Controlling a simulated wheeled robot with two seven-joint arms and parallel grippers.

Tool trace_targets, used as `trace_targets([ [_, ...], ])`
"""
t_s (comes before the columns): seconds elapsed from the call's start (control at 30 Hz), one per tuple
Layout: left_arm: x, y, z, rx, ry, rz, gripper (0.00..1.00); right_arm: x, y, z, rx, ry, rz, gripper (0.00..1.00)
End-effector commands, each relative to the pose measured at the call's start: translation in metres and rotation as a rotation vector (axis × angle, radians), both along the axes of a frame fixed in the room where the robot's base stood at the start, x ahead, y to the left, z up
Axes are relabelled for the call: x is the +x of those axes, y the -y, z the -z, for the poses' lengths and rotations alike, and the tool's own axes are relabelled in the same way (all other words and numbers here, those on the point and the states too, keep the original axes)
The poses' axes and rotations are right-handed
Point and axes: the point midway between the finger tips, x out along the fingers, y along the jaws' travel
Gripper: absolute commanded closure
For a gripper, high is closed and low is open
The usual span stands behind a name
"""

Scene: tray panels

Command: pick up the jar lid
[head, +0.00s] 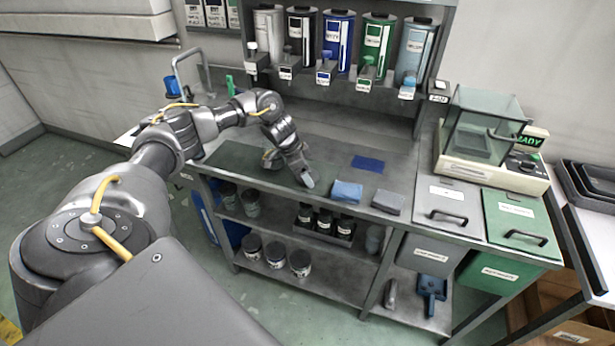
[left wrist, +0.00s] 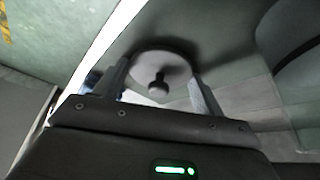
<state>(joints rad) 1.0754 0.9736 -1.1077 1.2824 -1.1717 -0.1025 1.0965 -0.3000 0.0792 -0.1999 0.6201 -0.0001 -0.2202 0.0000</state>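The jar lid (left wrist: 172,63) is a pale grey round disc with a small knob (left wrist: 158,88) at its middle, seen in the left wrist view. My left gripper (left wrist: 161,72) is open, one finger on each side of the lid. The knob sits between the fingers with clear gaps on both sides. Whether the fingers touch the disc's rim I cannot tell. In the head view my left gripper (head: 291,172) points down at the bench's front part, and I cannot make out the lid there. My right gripper is not in view.
Several dispensers (head: 335,42) hang at the back. A glass-sided scale (head: 487,130) and lidded bins (head: 520,222) stand at the right.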

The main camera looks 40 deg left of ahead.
Motion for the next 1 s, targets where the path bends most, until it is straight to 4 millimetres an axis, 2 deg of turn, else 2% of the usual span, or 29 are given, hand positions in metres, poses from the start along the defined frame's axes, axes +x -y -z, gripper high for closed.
trace_targets([
  [0.03, 0.000, 0.000, 0.000, 0.000, 0.000, 0.000, 0.37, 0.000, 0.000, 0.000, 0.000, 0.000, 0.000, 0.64],
  [0.17, 0.000, 0.000, 0.000, 0.000, 0.000, 0.000, 0.54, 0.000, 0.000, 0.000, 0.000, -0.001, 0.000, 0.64],
  [0.57, 0.000, 0.000, -0.007, -0.001, 0.001, -0.001, 0.55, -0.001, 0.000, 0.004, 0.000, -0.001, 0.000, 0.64],
  [0.73, 0.001, 0.000, -0.028, -0.001, 0.006, 0.001, 0.55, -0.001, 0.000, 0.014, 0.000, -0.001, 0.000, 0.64],
  [1.0, -0.029, -0.036, -0.085, 0.002, 0.005, -0.003, 0.55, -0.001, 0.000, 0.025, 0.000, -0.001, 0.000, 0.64],
])
